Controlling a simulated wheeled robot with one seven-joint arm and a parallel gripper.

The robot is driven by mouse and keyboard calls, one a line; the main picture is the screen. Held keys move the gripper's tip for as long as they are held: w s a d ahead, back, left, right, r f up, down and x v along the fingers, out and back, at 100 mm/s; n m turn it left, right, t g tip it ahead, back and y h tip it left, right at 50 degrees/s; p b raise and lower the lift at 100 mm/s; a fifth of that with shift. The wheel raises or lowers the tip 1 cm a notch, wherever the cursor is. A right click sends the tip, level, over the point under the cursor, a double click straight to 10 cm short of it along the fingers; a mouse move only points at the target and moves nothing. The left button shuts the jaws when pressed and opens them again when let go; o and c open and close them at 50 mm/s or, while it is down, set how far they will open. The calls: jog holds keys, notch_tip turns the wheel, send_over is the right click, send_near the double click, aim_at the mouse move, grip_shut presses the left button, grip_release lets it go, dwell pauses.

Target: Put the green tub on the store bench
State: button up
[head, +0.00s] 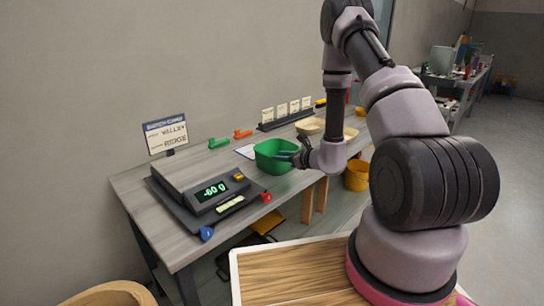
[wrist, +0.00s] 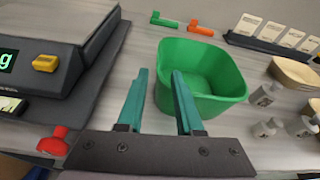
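The green tub (head: 274,156) stands upright on the near grey bench (head: 140,186), right of the scale. It also shows in the wrist view (wrist: 215,75). My gripper (head: 303,155) is at the tub's right side in the head view. In the wrist view my gripper (wrist: 160,72) has its two teal fingers apart, with the tub's near-left wall between them; the right finger overlaps the tub's inside. Contact with the wall cannot be told. Another bench (head: 462,82) stands far back right; no label shows which is the store bench.
A scale (head: 207,190) with a negative green reading stands left of the tub. Pale bowls (head: 310,126), small grey weights (wrist: 265,95) and a card rack (head: 286,116) are to the right. A yellow bucket (head: 357,175) is below. Floor toward the far bench looks open.

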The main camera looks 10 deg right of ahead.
jog(key=s+a+r+n+g+y, duration=0.25)
jog(key=s+r+n, duration=0.25)
jog(key=r, duration=0.4)
jog(key=s+a+r+n+g+y, duration=0.1)
jog(key=s+a+r+n+g, duration=0.3)
jog(key=r, duration=0.4)
jog(key=s+a+r+n+g+y, duration=0.25)
jog(key=s+r+n, duration=0.25)
jog(key=r, duration=0.4)
jog(key=s+d+r+n+t+h, duration=0.2)
jog(key=s+d+r+n+h, duration=0.3)
jog(key=s, duration=0.3)
jog(key=s+d+r+n+t+h, duration=0.2)
jog(key=s+d+r+n+h, duration=0.3)
jog(key=s+d+r+h, duration=0.2)
jog(key=s, duration=0.2)
jog(key=shift+s+d+r, duration=0.25)
jog(key=shift+s+d, duration=0.05)
jog(key=shift+d, duration=0.1)
